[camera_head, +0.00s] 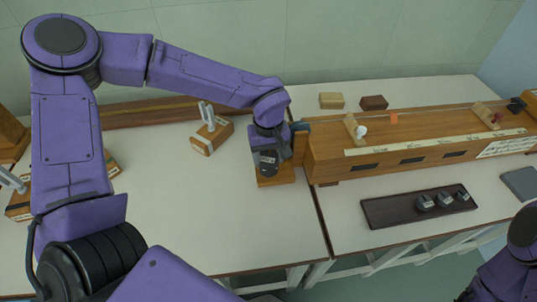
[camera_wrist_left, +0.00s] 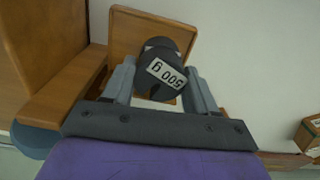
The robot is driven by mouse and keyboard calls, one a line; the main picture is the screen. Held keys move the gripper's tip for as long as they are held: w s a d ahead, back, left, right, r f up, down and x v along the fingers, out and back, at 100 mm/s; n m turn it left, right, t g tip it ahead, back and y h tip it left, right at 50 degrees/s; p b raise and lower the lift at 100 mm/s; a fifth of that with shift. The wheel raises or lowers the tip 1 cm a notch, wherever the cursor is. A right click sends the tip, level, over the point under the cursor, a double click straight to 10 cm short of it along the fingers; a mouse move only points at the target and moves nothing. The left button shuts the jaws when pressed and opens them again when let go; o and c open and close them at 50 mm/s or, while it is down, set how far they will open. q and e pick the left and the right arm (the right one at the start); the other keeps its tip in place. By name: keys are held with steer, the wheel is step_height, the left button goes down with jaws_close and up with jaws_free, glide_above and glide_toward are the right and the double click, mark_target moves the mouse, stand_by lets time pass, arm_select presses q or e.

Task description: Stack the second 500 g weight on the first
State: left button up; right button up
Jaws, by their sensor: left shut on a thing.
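My left gripper (camera_head: 268,154) reaches down over a small wooden platform (camera_head: 276,181) at the left end of the long wooden bench. It is shut on a dark 500 g weight (camera_wrist_left: 163,52); the white "500 g" label faces the left wrist camera, between the two grey fingers (camera_wrist_left: 160,88). The weight shows in the head view as a dark cylinder (camera_head: 268,168) over the platform. A second weight cannot be told apart there; anything beneath the held one is hidden. My right arm enters at the lower right, with its gripper out of view.
A dark tray (camera_head: 385,212) with 3 small metal-topped weights stands on the right table. The long wooden bench (camera_head: 330,150) stands close to the right of my left gripper. A wooden block with metal prongs (camera_head: 211,136) is to the left. The front of the left table is clear.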

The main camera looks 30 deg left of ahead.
mark_target(269, 156)
arm_select(q)
steer(key=o, duration=1.4)
steer(key=shift+f, duration=0.15)
steer(key=shift+o, duration=0.2)
step_height(269, 156, up, 12)
steer(key=p, duration=0.1)
steer(key=shift+r, duration=0.25)
